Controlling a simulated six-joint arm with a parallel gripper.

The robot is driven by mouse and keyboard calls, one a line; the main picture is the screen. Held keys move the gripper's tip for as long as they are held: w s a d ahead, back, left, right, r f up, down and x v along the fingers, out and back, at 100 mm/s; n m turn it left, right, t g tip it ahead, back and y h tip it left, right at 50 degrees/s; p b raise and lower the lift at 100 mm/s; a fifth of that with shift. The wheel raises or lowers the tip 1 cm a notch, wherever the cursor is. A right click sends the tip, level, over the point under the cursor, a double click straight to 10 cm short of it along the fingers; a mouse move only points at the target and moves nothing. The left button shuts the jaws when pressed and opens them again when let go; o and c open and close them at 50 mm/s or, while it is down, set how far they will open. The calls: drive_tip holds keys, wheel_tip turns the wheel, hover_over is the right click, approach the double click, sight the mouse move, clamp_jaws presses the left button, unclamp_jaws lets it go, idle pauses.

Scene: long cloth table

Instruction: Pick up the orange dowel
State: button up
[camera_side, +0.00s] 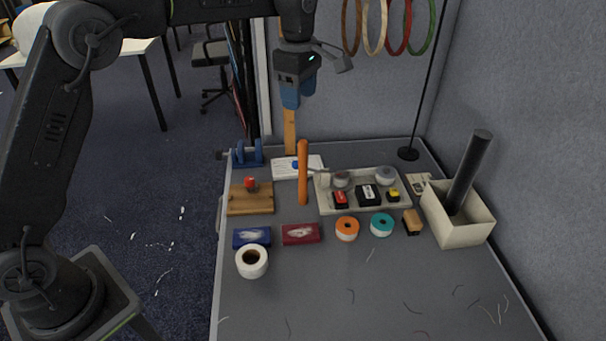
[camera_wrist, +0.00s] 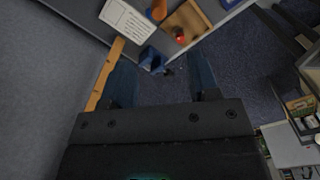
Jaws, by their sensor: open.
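The orange dowel (camera_side: 303,172) stands upright on the grey table, left of the pale tray, in the side view. In the wrist view its orange end (camera_wrist: 157,10) shows at the top edge, partly cut off. My gripper (camera_side: 291,104) hangs high above the back of the table, above the dowel's top and apart from it. In the wrist view the two blue fingers of my gripper (camera_wrist: 163,80) are spread apart with nothing between them.
A pale tray (camera_side: 325,207) with small boxes and a wooden block (camera_side: 250,200) with a red knob flank the dowel. A white card (camera_side: 284,169), blue clamp-like item (camera_side: 248,154) and wooden strip (camera_side: 290,132) are behind. The front table is mostly clear.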

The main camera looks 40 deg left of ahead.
sight(303, 141)
drive_tip(key=shift+n, duration=0.4)
drive_tip(key=f, duration=0.6)
drive_tip(key=w+f, duration=0.1)
drive_tip(key=f, duration=0.2)
drive_tip(key=shift+d+f, duration=0.1)
drive_tip(key=shift+s+d+f, duration=0.15)
drive_tip(key=shift+f, duration=1.25)
drive_tip(key=shift+s+d+f, duration=0.1)
drive_tip(key=shift+s+f, duration=0.05)
drive_tip(key=shift+f, duration=1.2)
clamp_jaws()
